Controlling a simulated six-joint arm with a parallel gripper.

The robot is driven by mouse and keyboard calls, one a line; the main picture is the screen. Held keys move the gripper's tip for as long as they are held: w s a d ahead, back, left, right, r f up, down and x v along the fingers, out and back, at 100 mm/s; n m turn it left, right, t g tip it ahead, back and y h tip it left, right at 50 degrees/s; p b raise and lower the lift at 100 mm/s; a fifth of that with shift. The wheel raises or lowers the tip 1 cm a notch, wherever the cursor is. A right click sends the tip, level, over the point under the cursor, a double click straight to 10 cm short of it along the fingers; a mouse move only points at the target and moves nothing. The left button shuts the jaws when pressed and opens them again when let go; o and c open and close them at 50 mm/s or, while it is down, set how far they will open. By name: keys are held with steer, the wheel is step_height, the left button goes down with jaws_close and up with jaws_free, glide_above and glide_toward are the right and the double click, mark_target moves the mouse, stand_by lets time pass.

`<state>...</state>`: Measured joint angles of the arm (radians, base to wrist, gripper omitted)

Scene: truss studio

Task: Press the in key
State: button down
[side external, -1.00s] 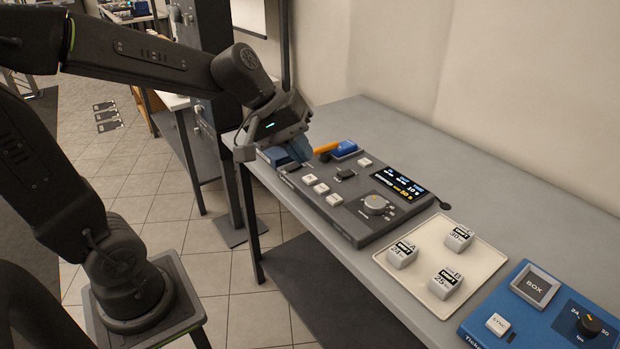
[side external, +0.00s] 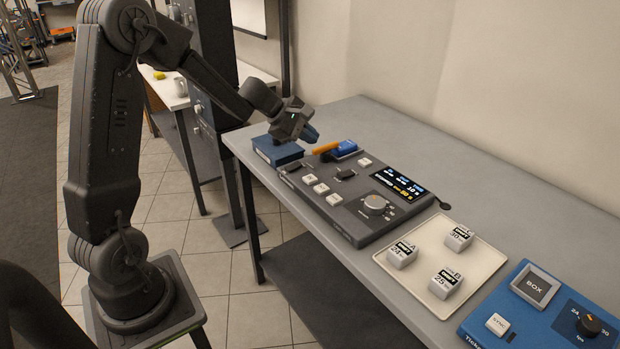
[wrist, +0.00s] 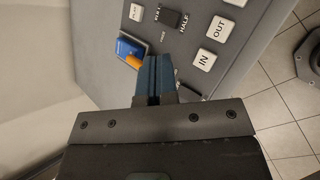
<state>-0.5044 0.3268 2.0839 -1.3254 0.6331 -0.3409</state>
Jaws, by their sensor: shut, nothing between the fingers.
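The white IN key (wrist: 203,60) lies on the dark grey console beside the OUT key (wrist: 220,28) in the wrist view. In the side view, the IN key (side external: 309,179) appears to be the end one of a row of white keys on the console (side external: 350,234). My gripper (side external: 309,134) has blue fingers, closed together and empty. It hangs above the console's far left end, apart from the keys. In the wrist view, the fingers (wrist: 154,72) point up the picture, left of the IN key.
A blue box (side external: 277,152) sits at the table's left end. A black switch (side external: 345,174), a PLAY key (wrist: 137,12) and a knob (side external: 375,205) are on the console. A tray (side external: 400,285) with several blocks stands to the right.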

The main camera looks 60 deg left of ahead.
mark_target(309, 179)
steer(key=shift+f, duration=0.1)
steer(key=shift+f, duration=4.3)
steer(key=shift+f, duration=0.15)
steer(key=shift+f, duration=0.25)
steer(key=shift+f, duration=0.45)
steer(key=shift+r, duration=0.85)
steer(key=shift+r, duration=0.1)
